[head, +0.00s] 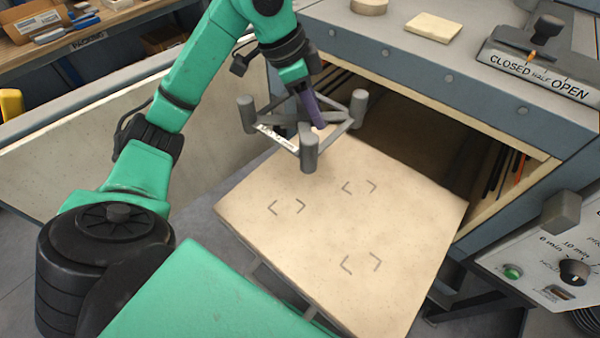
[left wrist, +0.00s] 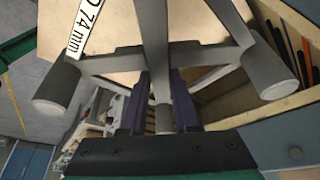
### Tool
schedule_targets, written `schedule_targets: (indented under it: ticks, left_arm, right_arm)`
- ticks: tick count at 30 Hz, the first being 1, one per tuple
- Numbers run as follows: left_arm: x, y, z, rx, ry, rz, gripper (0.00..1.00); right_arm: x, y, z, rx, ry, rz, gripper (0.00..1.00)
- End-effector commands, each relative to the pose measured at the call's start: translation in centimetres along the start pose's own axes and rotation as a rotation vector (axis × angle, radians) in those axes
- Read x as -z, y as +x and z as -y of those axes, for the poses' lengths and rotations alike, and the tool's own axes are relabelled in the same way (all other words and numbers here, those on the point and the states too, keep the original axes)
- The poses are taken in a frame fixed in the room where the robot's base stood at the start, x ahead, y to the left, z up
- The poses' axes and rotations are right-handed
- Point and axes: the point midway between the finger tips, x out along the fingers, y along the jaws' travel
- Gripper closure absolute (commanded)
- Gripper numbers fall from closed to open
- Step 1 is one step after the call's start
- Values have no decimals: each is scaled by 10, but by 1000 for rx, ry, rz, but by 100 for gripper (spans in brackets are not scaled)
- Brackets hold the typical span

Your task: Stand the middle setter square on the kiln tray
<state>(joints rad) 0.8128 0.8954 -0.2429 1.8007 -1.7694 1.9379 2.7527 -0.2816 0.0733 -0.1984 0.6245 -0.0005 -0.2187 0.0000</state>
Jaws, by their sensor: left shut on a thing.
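A grey setter (head: 308,150), an open frame with round posts at its corners, hangs from my left gripper (head: 314,108). The purple fingers are shut on a bar near its middle. In the left wrist view the setter (left wrist: 262,68) carries a white label reading "74 mm", and the left fingers (left wrist: 160,100) pinch the frame. The cream kiln tray (head: 330,205) lies below, with three sets of dark corner marks on bare surface. The setter overlaps the tray's far left part in the picture and seems to be above it. My right gripper is not in view.
The tray sticks out of the open kiln mouth (head: 425,150). A control panel (head: 560,255) with a knob is at the right. A cream wall panel (head: 60,175) stands at left. The marked tray area is clear.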

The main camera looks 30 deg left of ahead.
Motion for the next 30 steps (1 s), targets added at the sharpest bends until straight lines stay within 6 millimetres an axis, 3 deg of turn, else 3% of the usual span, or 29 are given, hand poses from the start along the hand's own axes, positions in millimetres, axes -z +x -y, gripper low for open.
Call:
schedule_targets:
  ticks: [3,7,15,18,27,30]
  left_arm:
    - [-4,-1,2,4,-14,0,100]
    - [-17,31,1,-2,-16,2,100]
    - [-50,110,0,0,-14,0,100]
    - [-57,130,1,2,-12,-3,100]
    - [-74,173,1,3,-12,-4,100]
    - [-75,175,2,8,-10,-5,100]
  right_arm:
    - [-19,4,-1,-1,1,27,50]
    - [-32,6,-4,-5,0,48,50]
    - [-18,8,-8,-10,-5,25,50]
    - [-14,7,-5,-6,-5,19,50]
    - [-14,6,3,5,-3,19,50]
    - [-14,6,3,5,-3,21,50]
